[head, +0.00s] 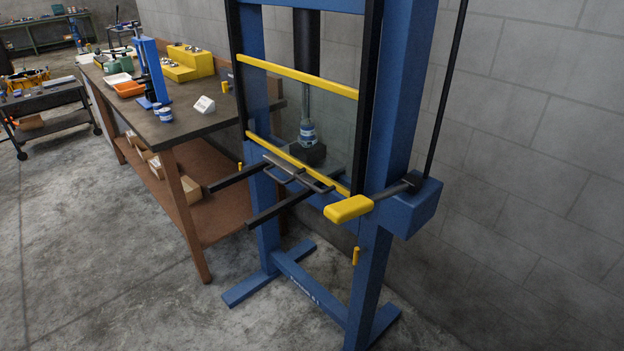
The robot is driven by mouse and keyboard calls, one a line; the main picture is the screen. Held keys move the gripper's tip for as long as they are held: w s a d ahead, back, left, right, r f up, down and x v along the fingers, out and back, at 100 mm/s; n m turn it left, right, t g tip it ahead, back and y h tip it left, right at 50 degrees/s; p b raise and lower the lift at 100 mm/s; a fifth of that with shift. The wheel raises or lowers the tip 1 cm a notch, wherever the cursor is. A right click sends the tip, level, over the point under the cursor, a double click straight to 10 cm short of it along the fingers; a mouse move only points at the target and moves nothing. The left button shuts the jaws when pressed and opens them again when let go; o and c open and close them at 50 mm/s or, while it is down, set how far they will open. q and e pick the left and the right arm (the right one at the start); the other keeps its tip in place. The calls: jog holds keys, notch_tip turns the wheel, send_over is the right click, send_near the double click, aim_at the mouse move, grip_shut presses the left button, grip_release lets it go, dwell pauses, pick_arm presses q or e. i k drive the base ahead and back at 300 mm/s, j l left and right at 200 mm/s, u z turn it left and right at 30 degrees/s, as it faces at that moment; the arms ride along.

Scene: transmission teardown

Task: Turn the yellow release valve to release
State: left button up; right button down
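A yellow paddle-shaped handle (348,208), which looks like the release valve, sticks out on a dark rod from a blue box (412,206) on the right post of the blue shop press (398,90). It points toward the lower left and nothing touches it. A long black lever (446,90) rises from the same box. The dark press ram (307,85) hangs down to a blue-and-white cylindrical part (307,133) above a dark block (303,155). Neither of my grippers is in view.
A workbench (190,125) with tools stands at left. A block wall (540,120) is close at right. The floor (110,260) at front left is clear.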

aim_at(225, 88)
jog(key=i+j+z, duration=0.15)
jog(key=j, duration=0.2)
jog(key=i+j+z, duration=0.2)
jog(key=j, duration=0.2)
jog(key=i+j+z, duration=0.15)
jog(key=j, duration=0.25)
jog(key=i+j+z, duration=0.2)
jog(key=j, duration=0.2)
